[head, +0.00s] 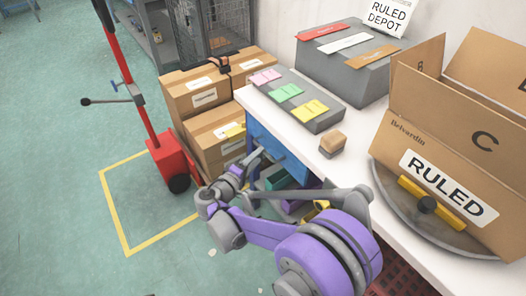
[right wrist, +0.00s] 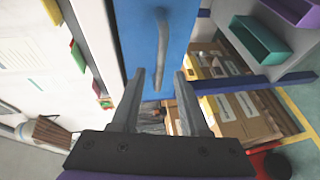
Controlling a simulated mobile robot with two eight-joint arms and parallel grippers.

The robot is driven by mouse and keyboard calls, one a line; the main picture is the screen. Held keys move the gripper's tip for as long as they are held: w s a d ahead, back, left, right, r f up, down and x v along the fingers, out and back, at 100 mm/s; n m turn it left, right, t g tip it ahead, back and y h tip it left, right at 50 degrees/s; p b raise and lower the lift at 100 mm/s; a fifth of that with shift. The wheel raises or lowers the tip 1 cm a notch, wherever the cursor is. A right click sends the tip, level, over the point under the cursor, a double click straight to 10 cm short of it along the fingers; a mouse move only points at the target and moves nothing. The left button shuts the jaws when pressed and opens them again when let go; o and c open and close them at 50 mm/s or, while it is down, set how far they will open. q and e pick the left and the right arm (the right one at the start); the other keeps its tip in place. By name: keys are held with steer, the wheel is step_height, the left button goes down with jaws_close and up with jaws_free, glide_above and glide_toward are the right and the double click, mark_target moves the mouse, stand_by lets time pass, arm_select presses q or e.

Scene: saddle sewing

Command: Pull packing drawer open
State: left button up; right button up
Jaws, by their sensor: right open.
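The packing drawer has a blue front (head: 263,143) under the white worktop. In the right wrist view the blue front (right wrist: 183,38) fills the top middle, with a grey bar handle (right wrist: 161,45) on it. My right gripper (head: 258,162) is at the blue front in the head view, and partly hides it. In the right wrist view its two fingers (right wrist: 158,76) are apart, with the near end of the handle showing between the tips. I cannot tell whether they touch it. My left gripper is not in view.
The white worktop (head: 352,148) carries a grey tray of coloured cards (head: 292,100), a small brown block (head: 332,143) and a large RULED carton (head: 440,150). Cardboard boxes (head: 215,130) and a red hand truck (head: 168,160) stand left of it. Open floor lies farther left.

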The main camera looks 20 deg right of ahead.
steer(key=x, duration=0.4)
steer(key=shift+w+d+f+b, duration=0.1)
steer(key=shift+w+d+b, duration=0.15)
steer(key=shift+w+b, duration=0.1)
jaws_close()
stand_by(1.2)
